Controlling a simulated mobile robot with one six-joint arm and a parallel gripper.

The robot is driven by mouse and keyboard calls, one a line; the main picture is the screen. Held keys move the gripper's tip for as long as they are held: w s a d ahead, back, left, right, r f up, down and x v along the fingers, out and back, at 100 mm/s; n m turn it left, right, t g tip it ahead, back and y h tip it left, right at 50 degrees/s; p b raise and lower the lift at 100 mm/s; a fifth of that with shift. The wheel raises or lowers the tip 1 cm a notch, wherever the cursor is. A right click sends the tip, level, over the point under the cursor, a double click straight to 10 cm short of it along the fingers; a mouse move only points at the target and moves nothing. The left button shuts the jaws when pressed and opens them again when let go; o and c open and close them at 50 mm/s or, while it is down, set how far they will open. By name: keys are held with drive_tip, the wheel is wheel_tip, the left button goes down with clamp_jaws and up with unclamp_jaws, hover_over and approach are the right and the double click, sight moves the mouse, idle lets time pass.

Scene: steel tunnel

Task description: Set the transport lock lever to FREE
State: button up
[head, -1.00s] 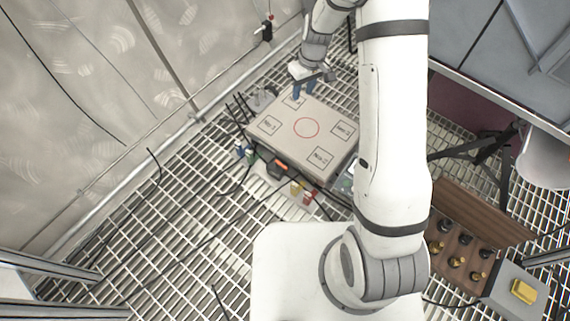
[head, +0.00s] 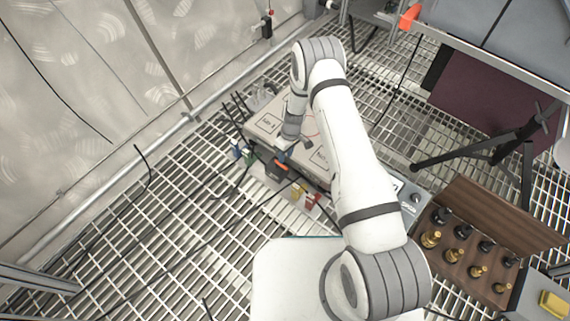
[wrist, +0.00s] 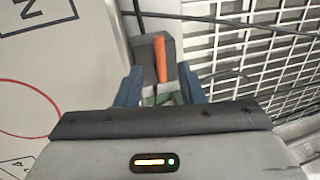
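A dark grey block with an orange bar (head: 281,165), which looks like the lock lever, is on the front side of the pale equipment case (head: 262,125). In the wrist view the orange bar (wrist: 161,60) stands just beyond my fingers, beside the case edge. Any FREE marking is not legible. My gripper (wrist: 160,88) has two blue fingers spread apart, with nothing visibly held between them. In the head view my gripper (head: 285,153) is low over the case's front edge, close to the block. My arm hides much of the case top.
Blue and green plugs (head: 241,153) are left of the block, and yellow (head: 298,192) and red (head: 311,201) ones to its right. Black cables cross the grating. A wooden tray with knobs (head: 470,235) and a black tripod (head: 490,150) stand right.

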drive_tip(key=f, duration=0.1)
drive_tip(key=f+b, duration=0.1)
drive_tip(key=f, duration=0.3)
drive_tip(key=shift+s+a, duration=0.3)
drive_tip(key=shift+s, duration=0.05)
drive_tip(key=shift+r, duration=0.1)
clamp_jaws()
